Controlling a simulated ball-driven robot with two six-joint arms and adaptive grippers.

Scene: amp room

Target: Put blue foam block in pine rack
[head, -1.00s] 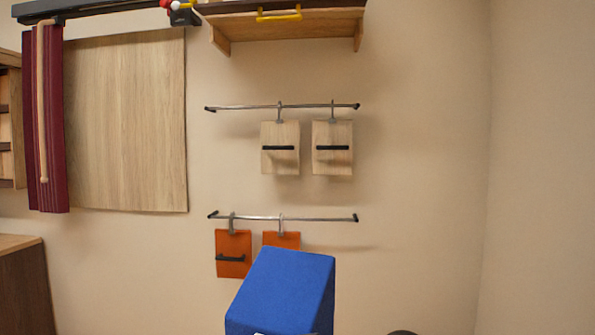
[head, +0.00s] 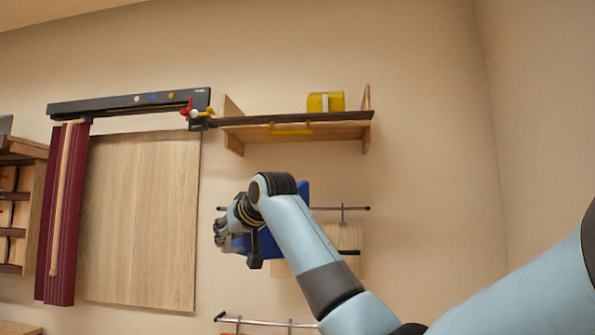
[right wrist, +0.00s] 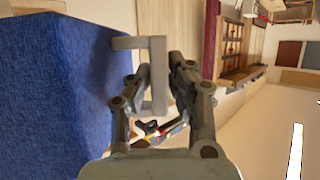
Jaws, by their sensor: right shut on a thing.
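The blue foam block (head: 268,244) is raised in front of the wall in the head view, partly hidden behind my right arm. My right gripper (head: 224,233) is shut on its grey handle (right wrist: 157,75), which shows in the right wrist view beside the block's large blue side (right wrist: 55,90). A light wood wall shelf (head: 285,131) hangs above and beyond the block. A wooden rack with compartments (head: 33,215) stands at the left edge. I cannot tell which of these is the pine rack. My left gripper is not in view.
A yellow block (head: 326,102) sits on the shelf's right half, with bare room to its left. A dark rail (head: 130,103) with a maroon cloth (head: 65,215) and a wood panel (head: 142,220) is left. Wooden boards (head: 347,238) hang on a bar behind my arm.

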